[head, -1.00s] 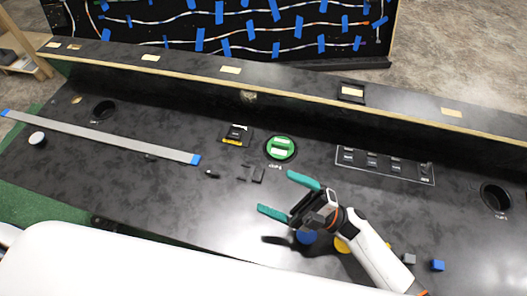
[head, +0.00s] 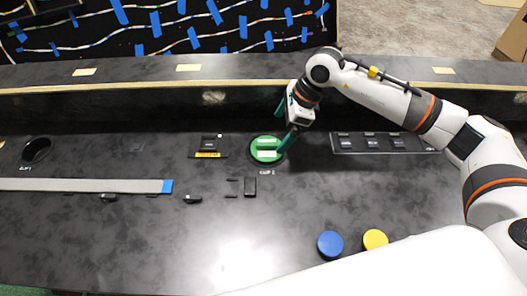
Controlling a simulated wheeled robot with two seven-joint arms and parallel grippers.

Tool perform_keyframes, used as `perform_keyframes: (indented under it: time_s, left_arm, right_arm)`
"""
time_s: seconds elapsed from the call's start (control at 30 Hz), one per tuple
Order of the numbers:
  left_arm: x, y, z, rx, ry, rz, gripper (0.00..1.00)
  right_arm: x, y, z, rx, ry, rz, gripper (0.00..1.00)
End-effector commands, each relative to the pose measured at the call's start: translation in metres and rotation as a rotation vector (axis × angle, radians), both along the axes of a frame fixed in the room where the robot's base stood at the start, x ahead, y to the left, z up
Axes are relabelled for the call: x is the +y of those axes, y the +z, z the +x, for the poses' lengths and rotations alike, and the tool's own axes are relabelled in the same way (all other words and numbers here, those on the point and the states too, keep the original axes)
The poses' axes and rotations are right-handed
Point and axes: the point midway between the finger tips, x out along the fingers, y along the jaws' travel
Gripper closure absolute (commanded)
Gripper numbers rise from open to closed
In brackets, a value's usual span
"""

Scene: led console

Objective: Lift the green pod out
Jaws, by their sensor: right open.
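The green pod (head: 266,149) is a round green disc with pale bars on top, seated in the black console top (head: 110,240) near its raised back ledge. My right gripper (head: 284,124) has teal fingers and reaches in from the right, above the pod's right edge. Its fingers are apart, one behind the pod and one over its right side. I cannot tell whether the near finger touches the pod. Nothing is held. My left gripper is not in view.
A switch panel (head: 385,143) lies right of the pod, and a small black module (head: 209,146) left. Blue (head: 330,244) and yellow (head: 375,239) discs sit in front. A grey strip (head: 85,185) lies at left. A round hole (head: 36,150) is at far left.

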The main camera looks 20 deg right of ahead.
Motion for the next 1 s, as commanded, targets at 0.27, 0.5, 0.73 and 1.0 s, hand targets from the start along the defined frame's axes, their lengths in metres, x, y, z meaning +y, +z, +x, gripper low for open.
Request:
perform_keyframes:
  time_s: [0.27,0.5,0.73,1.0]
  left_arm:
    - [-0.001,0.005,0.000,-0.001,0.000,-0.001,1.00]
    - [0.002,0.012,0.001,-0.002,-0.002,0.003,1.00]
    - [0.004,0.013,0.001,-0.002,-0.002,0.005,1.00]
    - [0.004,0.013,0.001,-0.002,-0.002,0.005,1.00]
  right_arm:
    - [0.011,-0.022,0.002,0.003,0.001,0.003,0.00]
    - [0.028,-0.053,0.006,0.005,0.000,0.003,0.00]
    - [0.031,-0.065,0.008,0.001,-0.001,0.003,0.00]
    - [0.031,-0.064,0.008,0.002,-0.001,0.004,0.21]
